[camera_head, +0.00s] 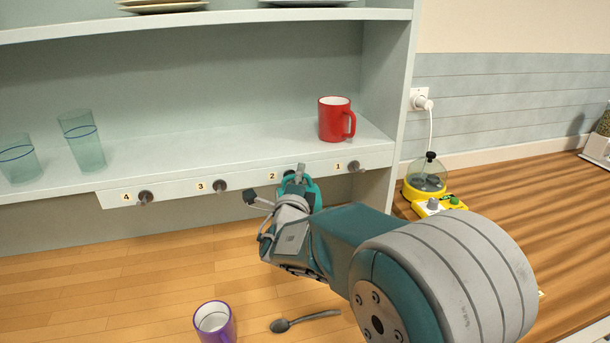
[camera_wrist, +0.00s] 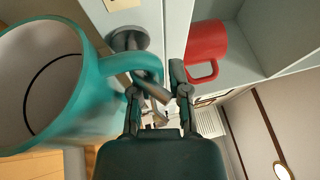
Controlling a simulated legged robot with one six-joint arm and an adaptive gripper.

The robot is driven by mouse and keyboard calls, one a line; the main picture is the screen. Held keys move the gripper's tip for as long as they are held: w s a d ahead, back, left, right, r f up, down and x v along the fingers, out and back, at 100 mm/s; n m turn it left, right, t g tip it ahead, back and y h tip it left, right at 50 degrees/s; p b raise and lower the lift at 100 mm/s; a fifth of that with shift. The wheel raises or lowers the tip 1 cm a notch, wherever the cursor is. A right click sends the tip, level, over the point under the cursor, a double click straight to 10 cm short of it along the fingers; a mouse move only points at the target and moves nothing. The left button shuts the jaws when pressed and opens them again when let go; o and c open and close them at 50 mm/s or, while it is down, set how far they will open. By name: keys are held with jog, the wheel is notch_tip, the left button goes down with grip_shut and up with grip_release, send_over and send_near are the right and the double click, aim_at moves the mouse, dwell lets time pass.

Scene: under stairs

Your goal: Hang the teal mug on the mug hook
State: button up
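The teal mug (camera_wrist: 80,100) fills the left of the wrist view, its open mouth facing the camera. Its handle loops right, across a grey hook (camera_wrist: 128,41); the hook's stem shows beyond the handle, and I cannot tell for sure whether it passes through the loop. In the head view the mug (camera_head: 315,190) is mostly hidden behind my gripper, beside label 2 on the hook rail (camera_head: 245,179). My gripper (camera_head: 273,184) has its fingers spread. In the wrist view the gripper (camera_wrist: 158,84) shows a gap between the fingers, with the handle's outer end near the left fingertip.
Hooks 4 (camera_head: 146,197), 3 (camera_head: 220,186) and 1 (camera_head: 355,167) are empty. A red mug (camera_head: 335,119) stands on the shelf above; two glasses (camera_head: 82,140) stand left.

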jog(key=shift+a+f+y, duration=0.3)
jog(key=shift+a+y, duration=0.1)
jog(key=shift+a, duration=0.4)
jog(key=shift+d, duration=0.15)
jog(key=o, duration=0.3)
jog(key=shift+d, duration=0.1)
jog(key=shift+s+f, duration=0.1)
jog(key=shift+s, duration=0.05)
jog(key=shift+s, duration=0.55)
jog(key=shift+o, duration=1.1)
jog(key=shift+d+v, duration=0.25)
jog(key=shift+v, duration=1)
jog(key=shift+s+d, duration=0.2)
jog(key=shift+s, duration=2.3)
